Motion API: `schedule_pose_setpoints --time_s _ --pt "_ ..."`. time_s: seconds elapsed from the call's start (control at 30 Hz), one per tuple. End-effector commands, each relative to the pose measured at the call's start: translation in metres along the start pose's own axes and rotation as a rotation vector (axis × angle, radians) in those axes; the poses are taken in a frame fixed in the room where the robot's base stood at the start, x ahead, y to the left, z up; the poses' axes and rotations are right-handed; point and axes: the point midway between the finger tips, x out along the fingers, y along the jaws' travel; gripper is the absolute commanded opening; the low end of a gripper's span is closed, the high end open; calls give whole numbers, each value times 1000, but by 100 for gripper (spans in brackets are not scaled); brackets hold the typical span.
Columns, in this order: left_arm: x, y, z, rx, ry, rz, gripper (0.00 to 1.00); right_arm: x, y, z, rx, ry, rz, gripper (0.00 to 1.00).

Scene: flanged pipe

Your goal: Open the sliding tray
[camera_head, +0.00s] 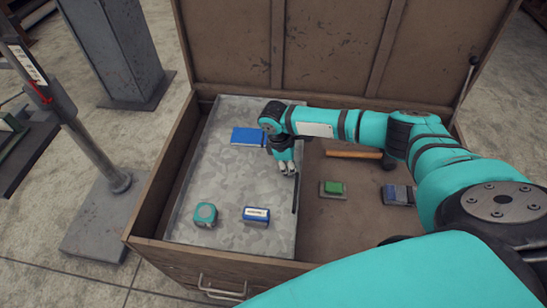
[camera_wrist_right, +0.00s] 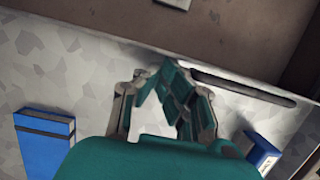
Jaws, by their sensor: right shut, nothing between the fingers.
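The sliding tray (camera_head: 228,182) is a grey, mottled metal tray covering the left half of an open wooden chest. A long dark handle (camera_head: 296,192) runs along its right edge. The same handle shows in the wrist view (camera_wrist_right: 243,88), to the right of the fingers. My right gripper (camera_head: 288,170) is shut and empty, reaching down over the tray beside the far end of the handle. In the wrist view its fingers (camera_wrist_right: 165,85) appear apart from the handle; whether they touch the tray I cannot tell. My left gripper is in neither view.
The tray carries a flat blue box (camera_head: 248,136), a teal tape measure (camera_head: 205,213) and a blue-white box (camera_head: 256,214). The chest floor (camera_head: 335,225) at right holds a wooden-handled hammer (camera_head: 353,154), a green block (camera_head: 333,188) and a blue-grey item (camera_head: 398,195). The lid (camera_head: 330,45) stands open behind.

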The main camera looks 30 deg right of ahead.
Motion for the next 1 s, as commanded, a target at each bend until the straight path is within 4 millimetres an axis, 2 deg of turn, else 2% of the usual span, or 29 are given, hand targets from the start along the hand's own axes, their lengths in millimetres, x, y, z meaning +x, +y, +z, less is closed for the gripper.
schedule_pose_setpoints --time_s 0.03,0.1,0.4,0.8,1.0 --pt "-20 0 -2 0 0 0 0 -4 -1 21 3 -10 -4 0" --pt "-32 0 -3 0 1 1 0 1 -1 40 3 -8 -4 0" --pt "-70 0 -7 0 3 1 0 24 -1 120 3 -8 -3 0" --pt "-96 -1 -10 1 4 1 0 54 -1 226 2 -8 -2 0" --pt "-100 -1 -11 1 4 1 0 65 0 267 2 -5 0 0"
